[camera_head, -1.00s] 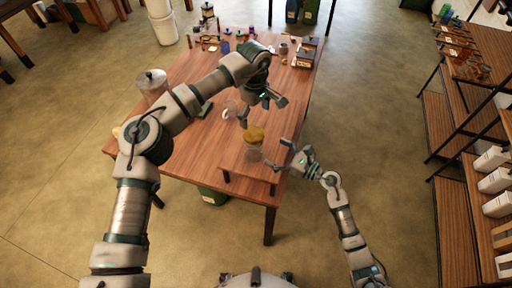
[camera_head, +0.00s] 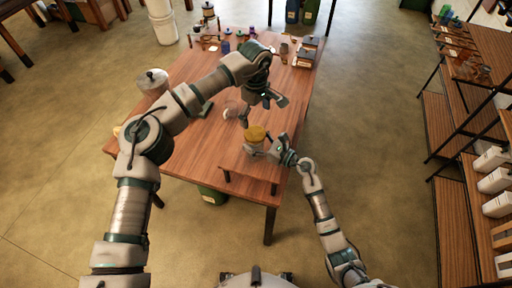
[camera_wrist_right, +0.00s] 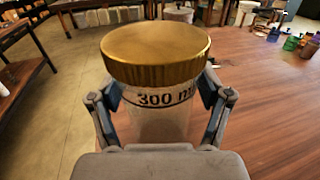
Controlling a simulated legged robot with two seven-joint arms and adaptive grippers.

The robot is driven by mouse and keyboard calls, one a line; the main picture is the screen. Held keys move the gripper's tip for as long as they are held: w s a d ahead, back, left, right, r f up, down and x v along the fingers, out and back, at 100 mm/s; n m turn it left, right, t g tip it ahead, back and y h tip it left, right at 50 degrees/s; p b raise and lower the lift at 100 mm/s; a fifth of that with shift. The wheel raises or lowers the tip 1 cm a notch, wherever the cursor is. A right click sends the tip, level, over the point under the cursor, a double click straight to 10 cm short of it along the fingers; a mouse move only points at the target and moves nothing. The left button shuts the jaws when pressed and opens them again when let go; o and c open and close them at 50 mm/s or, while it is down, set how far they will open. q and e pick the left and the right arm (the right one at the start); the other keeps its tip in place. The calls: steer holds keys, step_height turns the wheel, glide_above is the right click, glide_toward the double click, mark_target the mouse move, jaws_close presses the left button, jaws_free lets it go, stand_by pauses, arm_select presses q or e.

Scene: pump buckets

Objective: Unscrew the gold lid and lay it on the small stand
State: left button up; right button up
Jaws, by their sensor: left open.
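A clear jar marked 300 ml (camera_wrist_right: 160,122) has a gold lid (camera_wrist_right: 155,50) seated on it. In the head view the gold lid (camera_head: 256,133) tops the jar, upright at a low wooden platform (camera_head: 250,178) on the table's near end. My right gripper (camera_head: 268,148) is at the jar from the right. In the right wrist view its fingers (camera_wrist_right: 162,105) flank the glass below the lid; whether they press on it is unclear. My left gripper (camera_head: 258,113) is open and empty, above and beyond the lid. I cannot pick out a separate small stand.
A pale round item (camera_head: 231,112) and a dark green item (camera_head: 205,108) lie left of my left gripper on the table (camera_head: 190,150). A lidded container (camera_head: 152,82) stands at the left edge. Several bottles and tools fill the far end.

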mark_target(253, 132)
arm_select(q)
steer(key=shift+a, duration=0.25)
arm_select(e)
steer(key=shift+a, duration=0.25)
jaws_close()
arm_select(q)
steer(key=m, duration=0.6)
steer(key=shift+d, duration=0.2)
arm_select(e)
steer(key=shift+d, duration=0.25)
arm_select(q)
steer(key=m, duration=0.7)
steer(key=shift+w+a+f, duration=0.1)
steer(key=shift+a+f, duration=0.05)
steer(key=shift+a, duration=0.15)
arm_select(e)
steer(key=shift+a, duration=0.1)
arm_select(q)
steer(key=shift+m, duration=0.3)
step_height(253, 132, down, 8)
steer(key=shift+r, duration=0.1)
